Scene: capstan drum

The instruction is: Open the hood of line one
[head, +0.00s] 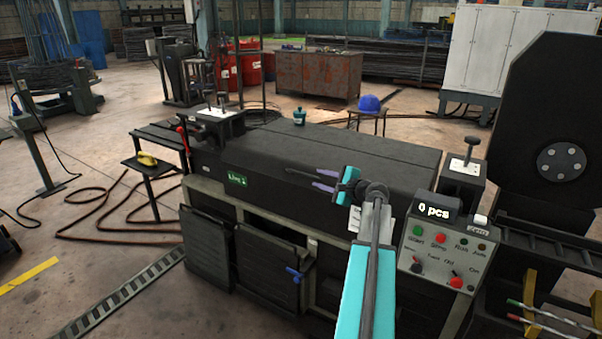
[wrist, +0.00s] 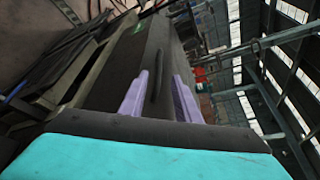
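The line one machine has a long black hood (head: 350,150) with a green "Line 1" label (head: 237,179) at its left front. The hood looks closed. A dark bar handle (head: 300,174) runs along the hood's front face. My gripper (head: 321,180) has purple fingers and is at the right end of this handle, pointing left. In the wrist view the fingers (wrist: 160,76) are spread apart, and the handle (wrist: 155,83) shows in the gap between them. I cannot tell whether the fingers reach around it or stay in front of it.
A control box (head: 438,250) reading "0 pcs" stands right of my arm. A blue helmet (head: 369,104) is on a stool behind the machine. A teal bottle (head: 299,116) stands at the hood's back edge. Hoses (head: 100,205) lie on the floor at left.

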